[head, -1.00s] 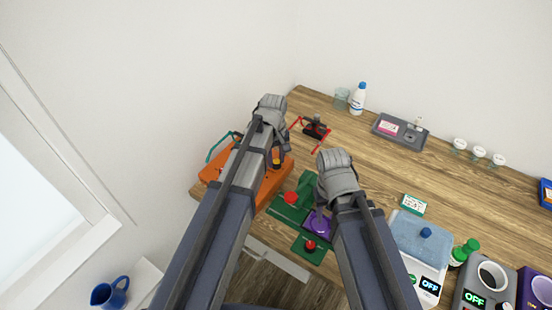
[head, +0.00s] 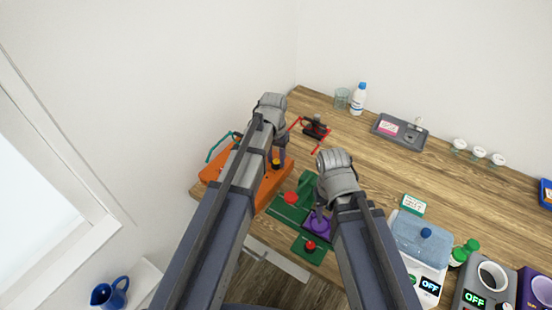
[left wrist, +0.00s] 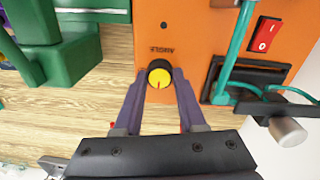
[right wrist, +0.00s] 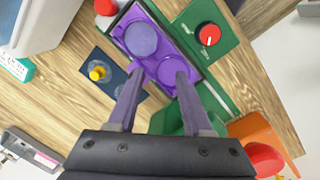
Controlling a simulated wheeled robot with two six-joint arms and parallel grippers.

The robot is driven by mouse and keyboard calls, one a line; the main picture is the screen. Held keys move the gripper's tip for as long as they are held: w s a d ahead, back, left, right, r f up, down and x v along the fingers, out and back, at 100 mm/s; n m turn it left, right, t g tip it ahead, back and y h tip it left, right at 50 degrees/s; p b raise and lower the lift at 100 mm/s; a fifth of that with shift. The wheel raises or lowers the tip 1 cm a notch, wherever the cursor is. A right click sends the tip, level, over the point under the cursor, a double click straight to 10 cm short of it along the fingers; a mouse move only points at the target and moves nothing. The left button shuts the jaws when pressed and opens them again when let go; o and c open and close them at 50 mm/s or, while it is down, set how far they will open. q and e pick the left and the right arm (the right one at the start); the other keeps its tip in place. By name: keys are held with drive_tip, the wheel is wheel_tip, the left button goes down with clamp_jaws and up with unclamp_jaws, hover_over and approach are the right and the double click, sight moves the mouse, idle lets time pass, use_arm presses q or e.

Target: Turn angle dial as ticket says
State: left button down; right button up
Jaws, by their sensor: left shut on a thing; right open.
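The angle dial (left wrist: 159,74) is a black knob with a yellow cap and a small red mark, on the orange machine (left wrist: 195,30). In the left wrist view the mark points toward the bottom of the picture, and the label ANGLE above reads upside down. My left gripper (left wrist: 160,80) is shut on the dial, one finger on each side. The dial also shows in the head view (head: 276,163). My right gripper (right wrist: 160,72) is open and empty, above a purple part (right wrist: 135,20) with round wells. A white and green card (head: 414,204), perhaps the ticket, is unreadable.
A red rocker switch (left wrist: 264,34) and a teal frame (left wrist: 235,50) are beside the dial. A green machine (left wrist: 60,50) with red knobs stands next to the orange one. A blue-lidded device (head: 420,235) is at the right.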

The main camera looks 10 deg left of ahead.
sight(275, 161)
use_arm(q)
drive_tip(key=shift+m, duration=1)
drive_tip(key=shift+c, duration=2.4)
unclamp_jaws()
drive_tip(key=shift+r, duration=0.15)
use_arm(e)
drive_tip(key=shift+r, duration=0.15)
use_arm(q)
wheel_tip(275, 161, up, 8)
drive_tip(key=p, duration=0.8)
drive_tip(key=shift+a+f, duration=0.1)
drive_tip(key=shift+f, duration=0.1)
use_arm(e)
wheel_tip(275, 161, up, 8)
drive_tip(key=shift+f, duration=0.2)
use_arm(q)
drive_tip(key=shift+f, duration=0.1)
